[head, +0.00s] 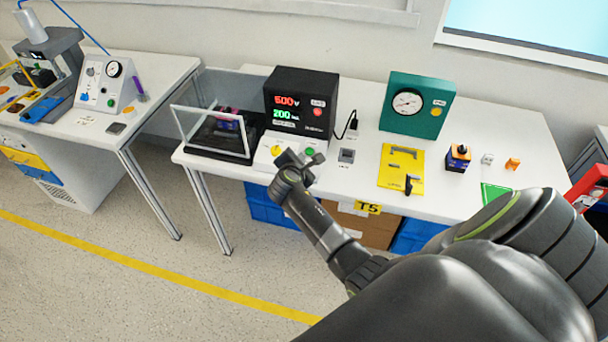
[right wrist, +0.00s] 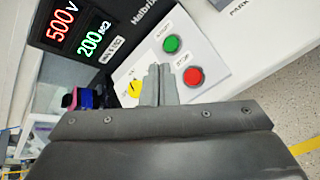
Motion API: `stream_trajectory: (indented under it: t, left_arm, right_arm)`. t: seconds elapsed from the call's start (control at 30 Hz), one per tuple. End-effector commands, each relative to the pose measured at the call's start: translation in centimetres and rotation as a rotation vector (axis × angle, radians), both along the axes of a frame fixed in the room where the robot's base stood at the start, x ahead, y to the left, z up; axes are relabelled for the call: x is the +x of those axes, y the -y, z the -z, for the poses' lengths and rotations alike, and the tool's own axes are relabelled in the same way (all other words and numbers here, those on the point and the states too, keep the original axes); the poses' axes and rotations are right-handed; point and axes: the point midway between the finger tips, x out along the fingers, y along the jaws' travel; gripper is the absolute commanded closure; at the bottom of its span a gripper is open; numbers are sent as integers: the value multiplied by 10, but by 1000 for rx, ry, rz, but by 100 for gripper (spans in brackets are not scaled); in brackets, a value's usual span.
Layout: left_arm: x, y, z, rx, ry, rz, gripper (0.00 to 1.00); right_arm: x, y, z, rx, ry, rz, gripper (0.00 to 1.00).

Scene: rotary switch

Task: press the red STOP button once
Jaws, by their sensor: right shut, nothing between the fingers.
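The red STOP button (right wrist: 194,76) sits on a light sloped panel (right wrist: 212,54) in the right wrist view, beside a green button (right wrist: 171,44) and a yellow knob (right wrist: 134,89). My right gripper (right wrist: 160,74) is shut and empty. In the picture its fingertips lie between the yellow knob and the red button, left of the red button; whether they touch the panel I cannot tell. In the head view my right gripper (head: 298,160) covers part of the panel, with the yellow knob (head: 276,150) and green button (head: 310,152) showing; the STOP button is hidden there. My left gripper is not in view.
A black display unit (head: 300,98) reading 500 and 200 stands behind the panel. A clear-lidded case (head: 215,130) is at its left. A grey block (head: 346,156), a yellow plate (head: 402,158) and a green gauge box (head: 416,104) are at its right on the white table (head: 470,130).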

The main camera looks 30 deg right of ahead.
Motion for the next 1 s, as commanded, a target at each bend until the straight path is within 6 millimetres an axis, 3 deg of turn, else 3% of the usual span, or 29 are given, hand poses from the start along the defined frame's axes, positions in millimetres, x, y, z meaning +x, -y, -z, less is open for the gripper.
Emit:
stream_trajectory:
  t: [0.03,0.4,1.0]
  left_arm:
    - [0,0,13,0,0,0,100]
    - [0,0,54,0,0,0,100]
    - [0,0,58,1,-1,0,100]
  right_arm:
    - [1,2,12,-1,1,0,100]
    - [9,11,49,-1,0,0,100]
    - [12,14,56,-1,0,1,100]
